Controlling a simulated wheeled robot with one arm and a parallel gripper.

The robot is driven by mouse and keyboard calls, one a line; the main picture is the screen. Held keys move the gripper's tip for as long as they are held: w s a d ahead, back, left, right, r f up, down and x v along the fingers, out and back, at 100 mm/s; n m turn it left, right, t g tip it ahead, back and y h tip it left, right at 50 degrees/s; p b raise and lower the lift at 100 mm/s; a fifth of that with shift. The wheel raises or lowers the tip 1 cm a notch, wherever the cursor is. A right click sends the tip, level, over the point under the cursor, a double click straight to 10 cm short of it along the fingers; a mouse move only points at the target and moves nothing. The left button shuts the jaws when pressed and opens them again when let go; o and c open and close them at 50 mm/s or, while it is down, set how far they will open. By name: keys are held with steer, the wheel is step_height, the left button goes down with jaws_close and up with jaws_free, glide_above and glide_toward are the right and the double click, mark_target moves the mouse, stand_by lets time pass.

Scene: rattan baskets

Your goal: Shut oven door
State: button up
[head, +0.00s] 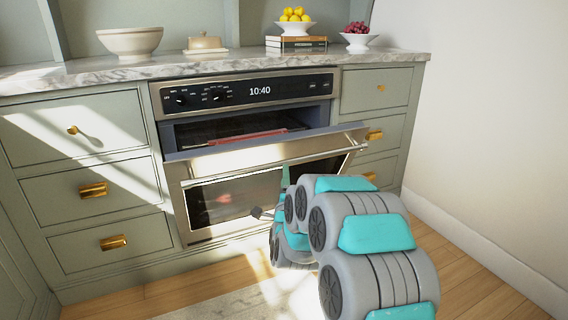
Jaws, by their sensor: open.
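The oven (240,93) is built into the cabinets under the counter, and its lit display reads 10:40. Its door (215,166) is partly open, with the top edge tilted out toward me and a gap above it. Through the gap I see the dark cavity and a reddish rack edge (240,137). My grey and teal arm reaches in from the lower right and covers the door's lower right part. My gripper (264,213) is small and mostly hidden by the arm, in front of the door's glass; it is open. I cannot tell whether it touches the door.
Drawers with brass handles (93,190) flank the oven on both sides. The marble counter (235,62) holds a bowl (130,41), a butter dish (205,43), books (296,44) and fruit dishes. A pale rug (215,303) lies on the wooden floor. A white wall stands at right.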

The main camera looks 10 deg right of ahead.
steer(key=shift+x, duration=3.7)
steer(key=shift+c, duration=0.4)
jaws_close()
